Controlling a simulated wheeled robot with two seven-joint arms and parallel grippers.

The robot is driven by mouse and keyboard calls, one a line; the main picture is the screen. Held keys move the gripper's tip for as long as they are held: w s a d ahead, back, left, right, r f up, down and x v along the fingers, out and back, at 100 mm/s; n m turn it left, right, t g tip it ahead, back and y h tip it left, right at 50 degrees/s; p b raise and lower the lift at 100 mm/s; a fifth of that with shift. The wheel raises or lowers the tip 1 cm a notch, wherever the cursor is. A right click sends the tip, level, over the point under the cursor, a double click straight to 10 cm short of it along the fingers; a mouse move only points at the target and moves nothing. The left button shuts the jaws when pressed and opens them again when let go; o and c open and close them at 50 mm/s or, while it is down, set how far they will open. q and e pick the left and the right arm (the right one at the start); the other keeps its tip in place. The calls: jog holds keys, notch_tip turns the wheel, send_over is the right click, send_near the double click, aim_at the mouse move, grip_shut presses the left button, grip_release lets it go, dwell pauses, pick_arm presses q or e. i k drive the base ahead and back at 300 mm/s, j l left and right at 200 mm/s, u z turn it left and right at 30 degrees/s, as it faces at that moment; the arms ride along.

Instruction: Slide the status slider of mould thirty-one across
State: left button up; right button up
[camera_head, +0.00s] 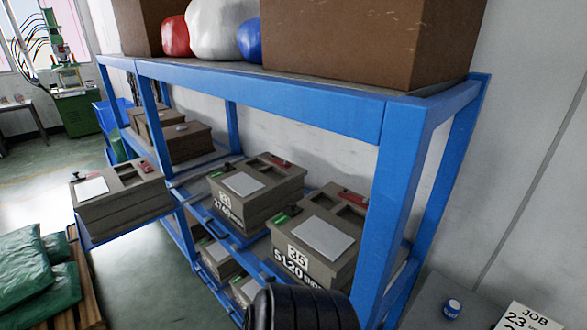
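The middle-shelf mould (255,204) is a grey-brown block with a white top plate, a green mark at its left front edge and a red piece (279,161) at its back. Its front number is small and may be 31, with 2760 below; I cannot read it surely. Right of it stands a mould marked 35 (322,236), with 5120 below, a green mark and a red piece. Whether a slider is among these coloured parts cannot be told. Neither gripper's fingers show; a black ridged part of mine (300,308) is at the bottom edge.
A blue rack (270,97) frames the moulds, its right front post close on the right. A mould (122,194) on a pulled-out tray juts left into the aisle. Boxes and bags stand on top. Green sacks (38,275) lie on a pallet at left. A grey surface is at lower right.

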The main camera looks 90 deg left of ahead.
aim_at(77, 177)
jog(key=u, duration=0.45)
jog(key=k+u, duration=0.15)
jog(key=u, duration=0.75)
jog(key=k+j+u, duration=0.1)
jog(key=u, duration=0.75)
jog(key=k+j+u, duration=0.1)
jog(key=u, duration=0.35)
jog(key=j+u, duration=0.1)
jog(key=u, duration=0.35)
jog(key=j+u, duration=0.1)
jog(key=u, duration=0.35)
jog(key=j+u, duration=0.3)
jog(key=j, duration=0.4)
jog(key=i, duration=0.05)
